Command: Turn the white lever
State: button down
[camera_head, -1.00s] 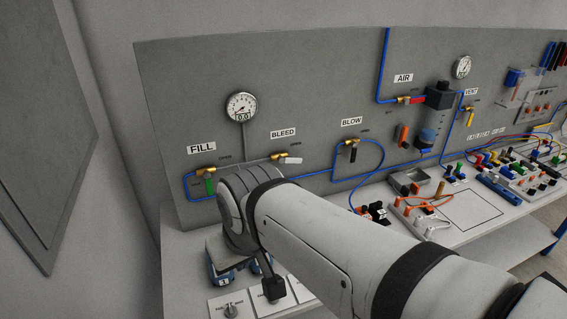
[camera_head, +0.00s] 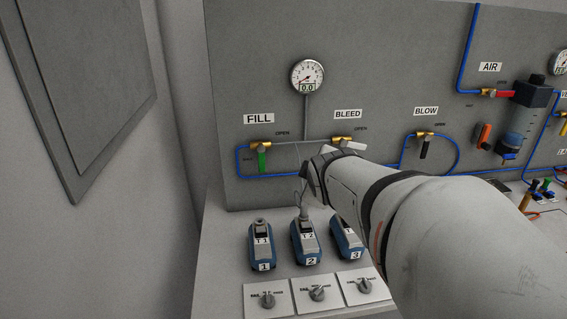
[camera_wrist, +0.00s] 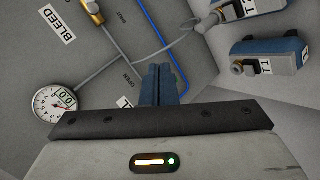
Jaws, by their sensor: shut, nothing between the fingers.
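The white lever (camera_head: 355,146) sits on the brass BLEED valve (camera_head: 342,139) on the grey panel. It points right, roughly level, and its lower side is close to my arm in the picture. In the wrist view the brass BLEED valve (camera_wrist: 92,10) shows at the top left edge; the lever itself is not clearly seen there. My gripper (camera_wrist: 160,72) is shut and empty, with its fingers in front of the panel, below and right of that valve in the picture. In the head view my arm hides the fingers.
The FILL valve with a green lever (camera_head: 263,158) is to the left, and the BLOW valve with a black lever (camera_head: 425,148) to the right. A gauge (camera_head: 307,77) hangs above. Blue numbered devices (camera_head: 305,243) with a cable stand on the bench below.

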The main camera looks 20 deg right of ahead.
jog(key=w+d+f+n+t+h+b, duration=0.2)
jog(key=w+d+f+n+t+b, duration=0.25)
jog(key=d+n+b, duration=0.35)
jog(key=n+t+b, duration=0.5)
jog(key=n+b, duration=0.7)
send_near(353, 145)
notch_tip(353, 145, down, 4)
jog(key=s+d, duration=0.1)
jog(key=s, duration=0.1)
jog(key=p+x, duration=0.1)
jog(key=x, duration=0.9)
jog(key=shift+d, duration=0.15)
